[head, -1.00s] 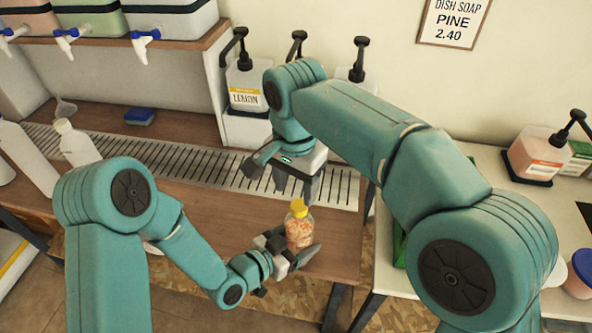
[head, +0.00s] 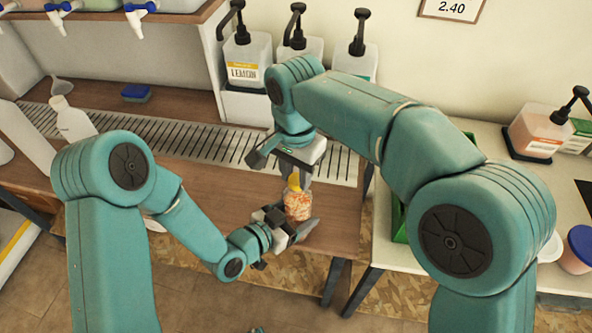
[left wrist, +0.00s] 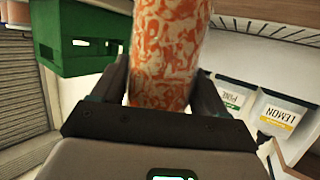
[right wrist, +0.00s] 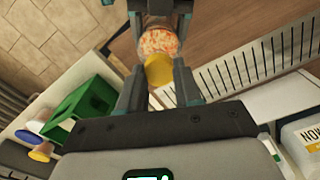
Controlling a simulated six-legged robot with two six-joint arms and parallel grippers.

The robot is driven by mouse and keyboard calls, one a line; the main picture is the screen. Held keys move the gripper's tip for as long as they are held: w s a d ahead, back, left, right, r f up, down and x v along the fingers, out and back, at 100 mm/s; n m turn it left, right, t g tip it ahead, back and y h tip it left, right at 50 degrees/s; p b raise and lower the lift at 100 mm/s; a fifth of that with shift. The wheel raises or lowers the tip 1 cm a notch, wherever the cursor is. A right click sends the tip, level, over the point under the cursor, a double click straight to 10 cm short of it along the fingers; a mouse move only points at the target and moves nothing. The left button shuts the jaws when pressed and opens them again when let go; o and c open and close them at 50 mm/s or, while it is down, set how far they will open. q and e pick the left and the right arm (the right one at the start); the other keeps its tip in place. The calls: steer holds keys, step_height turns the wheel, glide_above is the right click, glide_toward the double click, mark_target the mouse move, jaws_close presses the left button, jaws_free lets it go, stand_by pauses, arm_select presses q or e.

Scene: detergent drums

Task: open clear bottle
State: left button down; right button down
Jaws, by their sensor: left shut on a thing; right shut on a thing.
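The clear bottle (head: 298,206) has orange-patterned contents and a yellow cap, and stands upright in the head view near the front of the counter. My left gripper (head: 292,228) is shut on its body; the left wrist view shows the patterned body (left wrist: 170,50) between the fingers. My right gripper (head: 294,178) comes from above and is shut on the yellow cap (right wrist: 159,70), which lies between its fingertips in the right wrist view. The cap is partly hidden by the right fingers in the head view.
Pump dispensers (head: 243,62) stand behind the slotted drain strip (head: 215,152). A white bottle (head: 72,120) and a blue sponge (head: 136,92) are at the left. A green crate (right wrist: 84,108) and a blue-lidded tub (head: 580,248) are at the right. Bare wooden counter surrounds the bottle.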

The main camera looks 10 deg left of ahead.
steer(key=shift+a+r+n, duration=0.1)
steer(key=shift+a+n, duration=0.25)
steer(key=shift+n, duration=0.85)
steer(key=n, duration=0.5)
steer(key=shift+s, duration=0.1)
steer(key=n, duration=0.5)
steer(key=shift+s+d, duration=0.1)
steer(key=n, duration=0.8)
steer(key=shift+d, duration=0.1)
steer(key=n, duration=0.5)
steer(key=shift+d, duration=0.1)
steer(key=n, duration=0.5)
steer(key=shift+d+r, duration=0.1)
steer(key=n, duration=0.5)
steer(key=shift+w+n, duration=0.2)
steer(key=shift+n, duration=0.2)
steer(key=n, duration=0.4)
steer(key=shift+w+d+n, duration=0.1)
steer(key=shift+w+n, duration=0.05)
steer(key=shift+n, duration=0.25)
steer(key=n, duration=0.6)
steer(key=shift+w+n, duration=0.15)
steer(key=shift+n, duration=0.15)
